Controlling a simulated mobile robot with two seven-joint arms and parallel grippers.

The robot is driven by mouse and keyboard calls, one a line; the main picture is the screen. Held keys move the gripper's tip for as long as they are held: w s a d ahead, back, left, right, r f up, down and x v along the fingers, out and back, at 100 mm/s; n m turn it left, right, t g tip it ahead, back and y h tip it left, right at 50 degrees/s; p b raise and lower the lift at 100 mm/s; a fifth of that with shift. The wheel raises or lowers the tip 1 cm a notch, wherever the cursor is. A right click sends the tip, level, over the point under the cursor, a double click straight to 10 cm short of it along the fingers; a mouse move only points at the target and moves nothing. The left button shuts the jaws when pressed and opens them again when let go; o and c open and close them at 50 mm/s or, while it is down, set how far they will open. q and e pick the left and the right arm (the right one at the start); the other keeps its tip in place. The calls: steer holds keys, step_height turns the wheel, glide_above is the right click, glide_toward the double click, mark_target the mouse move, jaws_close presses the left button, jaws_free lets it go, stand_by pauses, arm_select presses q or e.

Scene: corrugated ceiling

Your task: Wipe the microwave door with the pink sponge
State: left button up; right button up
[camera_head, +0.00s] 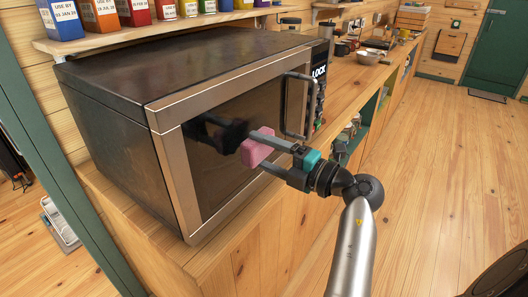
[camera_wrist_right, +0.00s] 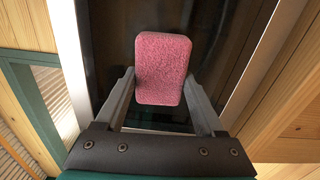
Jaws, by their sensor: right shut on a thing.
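The microwave (camera_head: 150,90) stands on a wooden counter, and its dark glass door (camera_head: 225,165) faces my right arm. The door is shut, with a metal handle (camera_head: 300,105) on its right side. My right gripper (camera_head: 262,153) is shut on the pink sponge (camera_head: 257,147), at the middle of the door glass. The sponge (camera_wrist_right: 163,68) also shows between the fingers in the right wrist view, with the dark door behind it. A dark reflection shows in the glass beside the sponge. I cannot tell whether the sponge touches the glass. My left gripper is not in view.
A shelf (camera_head: 160,30) with several colourful labelled containers is above the microwave. The counter (camera_head: 350,75) runs back to the right with small items on it. Open shelves under it hold more items. The wooden floor (camera_head: 430,180) on the right is clear.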

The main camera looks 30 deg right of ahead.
steer(key=shift+w+a, duration=0.1)
steer(key=shift+w, duration=0.15)
steer(key=shift+w+a, duration=0.25)
steer(key=shift+w, duration=0.3)
stand_by(0.4)
steer(key=shift+w+d+p, duration=0.15)
steer(key=shift+w+d, duration=0.1)
steer(key=shift+d, duration=0.35)
steer(key=shift+w+d+p, duration=0.15)
steer(key=shift+w+d, duration=0.1)
steer(key=shift+d, duration=0.4)
steer(key=shift+w+d+p, duration=0.15)
steer(key=shift+w+d, duration=0.1)
steer(key=shift+d, duration=0.35)
steer(key=shift+w+d, duration=0.85)
steer(key=shift+d, duration=1)
steer(key=shift+s+a+p, duration=0.3)
steer(key=shift+a+p, duration=0.3)
steer(key=shift+a, duration=0.05)
steer(key=shift+s+a+p, duration=0.3)
steer(key=shift+a+p, duration=0.25)
steer(key=shift+a, duration=0.05)
steer(key=shift+s+a+p, duration=0.3)
steer(key=shift+a+p, duration=0.3)
steer(key=shift+a, duration=0.05)
